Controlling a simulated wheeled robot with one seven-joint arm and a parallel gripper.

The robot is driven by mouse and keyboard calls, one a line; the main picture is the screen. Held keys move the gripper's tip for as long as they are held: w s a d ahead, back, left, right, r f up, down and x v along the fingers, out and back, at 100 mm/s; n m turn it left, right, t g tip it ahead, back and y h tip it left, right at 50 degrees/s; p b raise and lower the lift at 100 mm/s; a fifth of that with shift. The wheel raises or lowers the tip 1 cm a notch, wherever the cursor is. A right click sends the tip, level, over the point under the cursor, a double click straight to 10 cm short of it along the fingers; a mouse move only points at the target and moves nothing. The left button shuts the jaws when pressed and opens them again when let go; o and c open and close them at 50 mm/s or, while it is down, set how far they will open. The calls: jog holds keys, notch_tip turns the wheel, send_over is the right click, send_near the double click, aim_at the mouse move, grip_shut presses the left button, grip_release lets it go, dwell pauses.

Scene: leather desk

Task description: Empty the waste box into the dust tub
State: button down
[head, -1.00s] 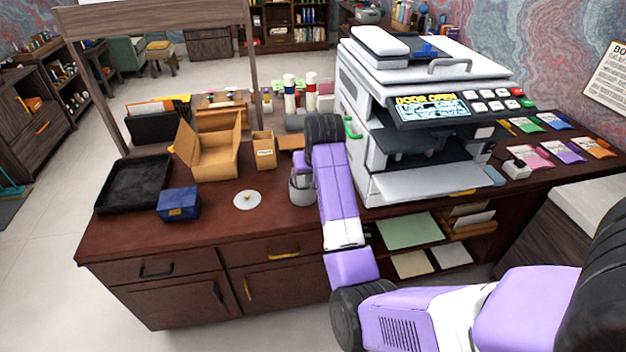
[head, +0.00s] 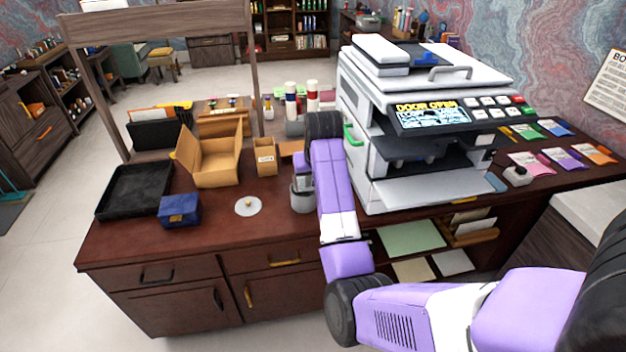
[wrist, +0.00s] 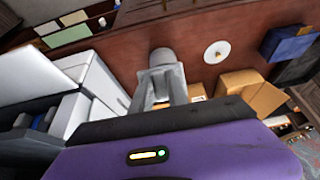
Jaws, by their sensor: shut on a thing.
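The dust tub appears to be the grey cylinder (head: 303,203) on the desk left of the printer; it also shows in the wrist view (wrist: 162,57). My gripper (wrist: 160,84) points down at the tub, with its grey fingers shut. Between them is a small grey thing, which I take to be the waste box (wrist: 159,88). It is at or just above the tub's mouth; its tilt and contents cannot be told. In the head view my purple forearm hides most of the gripper. A white disc with a gold knob (head: 248,206) lies left of the tub.
The printer (head: 420,110) stands close on the right, its screen reading DOOR OPEN. A blue box (head: 179,210), a black tray (head: 108,205), an open carton (head: 216,168) and a small cardboard box (head: 265,156) are on the left. The desk front (head: 210,240) is bare.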

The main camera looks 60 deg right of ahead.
jog(key=shift+w+r, duration=0.1)
dwell(0.4)
jog(key=shift+w+d+r+g+y, duration=0.7)
jog(key=shift+w+d+r+y, duration=0.15)
jog(key=shift+d, duration=0.25)
dwell(6.1)
